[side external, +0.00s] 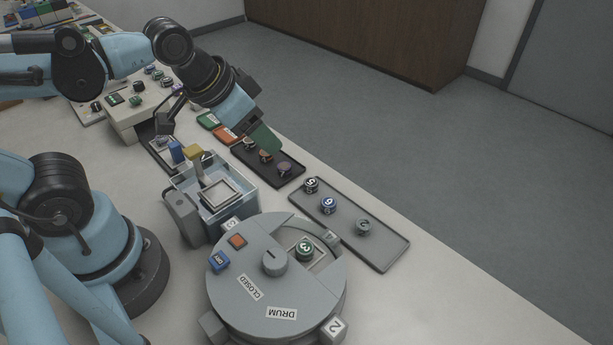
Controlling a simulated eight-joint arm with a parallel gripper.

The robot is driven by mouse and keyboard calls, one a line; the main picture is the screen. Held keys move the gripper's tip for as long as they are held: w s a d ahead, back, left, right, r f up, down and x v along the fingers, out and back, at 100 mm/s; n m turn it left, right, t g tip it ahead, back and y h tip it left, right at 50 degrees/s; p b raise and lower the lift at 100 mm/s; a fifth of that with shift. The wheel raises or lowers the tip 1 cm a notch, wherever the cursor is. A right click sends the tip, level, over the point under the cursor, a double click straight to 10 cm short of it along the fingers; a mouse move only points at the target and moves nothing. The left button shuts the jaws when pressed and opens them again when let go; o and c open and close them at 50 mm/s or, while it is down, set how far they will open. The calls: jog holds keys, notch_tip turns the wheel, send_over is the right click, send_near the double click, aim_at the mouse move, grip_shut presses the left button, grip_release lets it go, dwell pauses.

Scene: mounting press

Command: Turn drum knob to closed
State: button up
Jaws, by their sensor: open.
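The drum (235,300) is a round grey unit at the bottom middle of the side external view, with CLOSED and DRUM labels on its flat top. The drum knob (275,264) is a short grey cylinder at the middle of that top, with a thin dark mark on it. A cutout in the top, right of the knob, shows a dark green round piece marked 3 (305,249). My gripper (262,138) is open, up and left of the drum, above the small dark tray and apart from the knob. Its fingertips are hard to make out.
A light blue open box (240,205) with a square frame stands between my gripper and the drum. A grey tray (385,250) with several round pieces lies right of the drum. A dark tray (291,183) lies below my gripper. Button panels stand at the back left.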

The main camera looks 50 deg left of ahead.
jog(key=s+d+r+m+g, duration=0.2)
jog(key=s+d+m+g, duration=0.2)
jog(key=d+m, duration=0.45)
jog(key=m+g, duration=0.2)
jog(key=m, duration=0.3)
send_near(275, 258)
jog(key=shift+y, duration=0.3)
jog(key=shift+w+d+f, duration=0.1)
jog(key=shift+d+f, duration=0.05)
jog(key=shift+f, duration=1.95)
jog(key=shift+d+f, duration=0.1)
jog(key=shift+f, duration=2.05)
grip_shut()
